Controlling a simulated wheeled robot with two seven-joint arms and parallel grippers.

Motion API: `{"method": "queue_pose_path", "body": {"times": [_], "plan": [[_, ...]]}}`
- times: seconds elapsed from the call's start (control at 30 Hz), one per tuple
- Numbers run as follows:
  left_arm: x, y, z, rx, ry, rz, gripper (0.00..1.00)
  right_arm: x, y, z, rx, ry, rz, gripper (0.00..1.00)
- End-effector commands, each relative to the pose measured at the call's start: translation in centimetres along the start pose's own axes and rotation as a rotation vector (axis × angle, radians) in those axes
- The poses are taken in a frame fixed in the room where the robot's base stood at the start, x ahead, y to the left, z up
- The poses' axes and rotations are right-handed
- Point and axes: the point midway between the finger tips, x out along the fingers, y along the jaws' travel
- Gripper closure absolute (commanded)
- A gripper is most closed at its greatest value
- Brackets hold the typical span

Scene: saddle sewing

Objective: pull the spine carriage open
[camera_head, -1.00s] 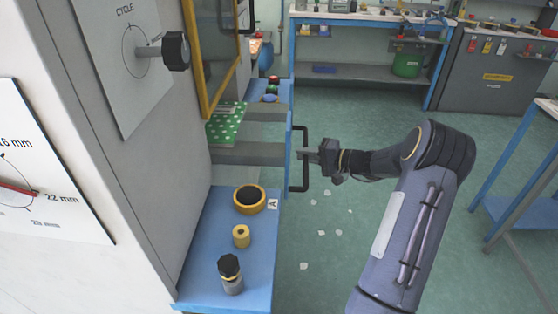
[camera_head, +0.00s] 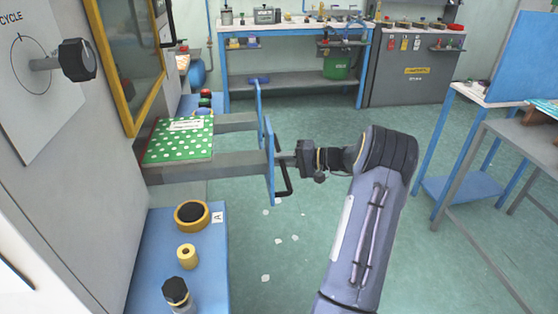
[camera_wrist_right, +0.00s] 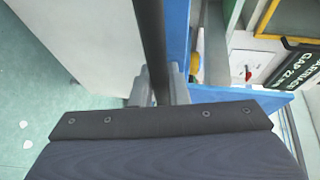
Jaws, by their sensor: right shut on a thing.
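The spine carriage (camera_head: 205,165) sticks out of the grey machine on grey side rails. It bears a green white-dotted piece (camera_head: 181,143) with a white label. Its blue front panel (camera_head: 268,165) carries a black bar handle (camera_head: 287,184). My right gripper (camera_head: 284,160) reaches in from the right and is shut on this handle. In the right wrist view the dark handle bar (camera_wrist_right: 151,40) passes between the gripper's fingers (camera_wrist_right: 158,88), with the blue panel (camera_wrist_right: 178,40) beside it. My left gripper is not in view.
A blue shelf (camera_head: 205,265) below the carriage holds a black-and-yellow roll (camera_head: 191,215), a yellow spool (camera_head: 187,256) and a dark-capped jar (camera_head: 177,293). A yellow-framed window (camera_head: 130,60) stands above. Open green floor lies ahead; a table (camera_head: 470,95) stands at right.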

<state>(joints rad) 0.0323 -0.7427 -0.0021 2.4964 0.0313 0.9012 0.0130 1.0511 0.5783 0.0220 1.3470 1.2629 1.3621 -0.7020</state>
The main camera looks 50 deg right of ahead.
Motion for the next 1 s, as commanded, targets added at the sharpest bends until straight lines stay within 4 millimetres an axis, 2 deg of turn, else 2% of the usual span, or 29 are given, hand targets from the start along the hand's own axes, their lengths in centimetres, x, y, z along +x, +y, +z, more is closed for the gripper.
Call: {"method": "queue_pose_path", "body": {"times": [0.07, 0.1, 0.23, 0.57, 1.0], "plan": [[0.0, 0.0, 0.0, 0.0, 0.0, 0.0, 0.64, -0.1, 0.2, 0.0, 0.002, 0.002, 0.004, 1.0], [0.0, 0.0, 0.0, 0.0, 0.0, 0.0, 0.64, -0.1, 0.2, 0.0, 0.002, 0.002, 0.003, 0.82], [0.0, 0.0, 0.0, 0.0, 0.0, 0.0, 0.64, -0.1, 0.1, 0.0, 0.001, 0.002, 0.002, 0.65], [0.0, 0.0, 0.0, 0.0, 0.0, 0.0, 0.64, -0.3, 0.0, 0.0, 0.0, 0.002, 0.001, 0.64], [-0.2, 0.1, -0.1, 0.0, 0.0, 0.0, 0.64, -6.9, 0.1, -0.1, 0.001, 0.004, 0.003, 0.64]]}}
